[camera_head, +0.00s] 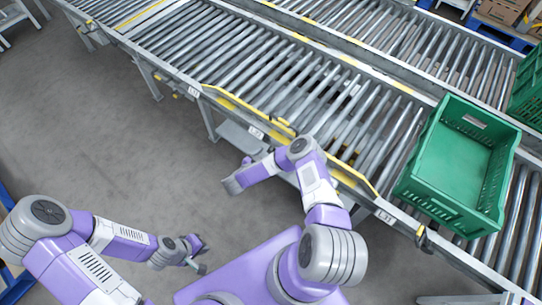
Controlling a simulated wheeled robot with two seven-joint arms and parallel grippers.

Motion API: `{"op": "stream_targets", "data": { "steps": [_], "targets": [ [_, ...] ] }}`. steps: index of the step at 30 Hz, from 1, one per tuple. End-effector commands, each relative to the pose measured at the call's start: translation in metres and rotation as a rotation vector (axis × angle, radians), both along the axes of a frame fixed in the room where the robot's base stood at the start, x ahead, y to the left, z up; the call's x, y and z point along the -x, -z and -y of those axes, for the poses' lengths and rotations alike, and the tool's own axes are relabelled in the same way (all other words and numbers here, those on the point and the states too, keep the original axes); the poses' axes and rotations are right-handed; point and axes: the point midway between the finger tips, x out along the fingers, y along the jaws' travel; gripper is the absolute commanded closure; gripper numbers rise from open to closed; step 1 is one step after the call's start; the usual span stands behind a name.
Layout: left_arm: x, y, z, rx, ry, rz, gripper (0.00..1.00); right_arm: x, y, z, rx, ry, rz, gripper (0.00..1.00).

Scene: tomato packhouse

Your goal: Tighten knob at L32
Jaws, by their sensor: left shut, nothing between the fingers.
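The conveyor's near side rail (225,108) runs diagonally and carries small white labels. The middle label (256,132) seems to read L32, but its print is tiny. A knob there cannot be made out; my right arm covers part of the rail near it. My left gripper (199,257) is shut and empty, over the floor at lower centre-left, well apart from the rail. My right arm is folded beside the rail, its far end (240,178) just below the middle label. The right fingers are too small and hidden to read.
A green crate (415,183) stands on the rollers at right. Yellow guide bars (235,100) line the near rail. Another label (385,216) sits lower right. A second roller line (410,35) runs behind. Grey floor (90,120) at left is clear.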

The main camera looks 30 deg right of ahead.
Motion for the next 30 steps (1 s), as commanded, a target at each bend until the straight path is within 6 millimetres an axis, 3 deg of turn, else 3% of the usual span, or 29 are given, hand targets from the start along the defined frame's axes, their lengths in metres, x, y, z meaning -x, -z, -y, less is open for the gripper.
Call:
{"op": "stream_targets", "data": {
  "steps": [6, 17, 27, 30],
  "targets": [
    [0.0, 0.013, 0.0, 0.0, 0.0, 0.0, 1.0, -0.009, 0.011, 0.023, 0.0, 0.001, 0.002, 0.14],
    [0.0, 0.013, 0.0, 0.0, 0.0, 0.0, 1.0, -0.012, 0.011, 0.027, 0.0, -0.003, 0.001, 0.15],
    [0.0, 0.013, 0.0, 0.0, 0.0, 0.0, 1.0, -0.011, 0.011, 0.026, -0.001, -0.002, 0.002, 0.68],
    [0.0, 0.013, 0.0, 0.0, 0.0, 0.0, 1.0, -0.011, 0.011, 0.026, -0.001, -0.003, 0.002, 0.7]
  ]
}}
